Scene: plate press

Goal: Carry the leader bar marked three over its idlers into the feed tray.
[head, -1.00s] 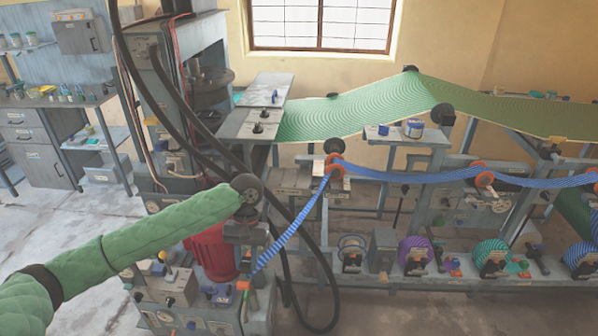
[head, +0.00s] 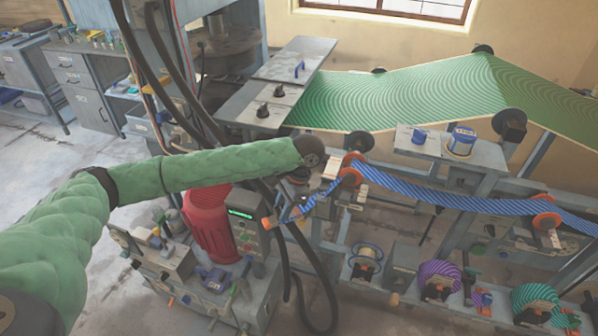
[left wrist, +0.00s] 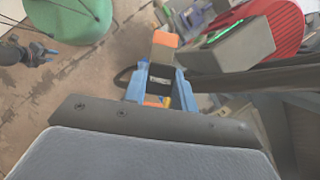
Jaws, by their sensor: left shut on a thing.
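My left gripper (left wrist: 151,84) has blue fingers and is shut on a leader bar with orange ends (left wrist: 165,39). In the head view the bar's orange end (head: 267,222) shows beside the control box, below my green-sleeved wrist. A blue striped web (head: 410,186) runs from near the bar up to an orange-flanged idler (head: 352,171), then right to another idler (head: 546,219). I cannot read a number on the bar. Grey flat surfaces with black knobs (head: 240,108) lie before the press; I cannot tell whether they are the feed tray.
A red motor (head: 205,222) and a control box with a green display (head: 243,232) stand left of the bar. Black hoses (head: 300,262) hang close by. A green patterned web (head: 400,95) spans above. Purple (head: 440,278) and teal (head: 535,300) reels sit low.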

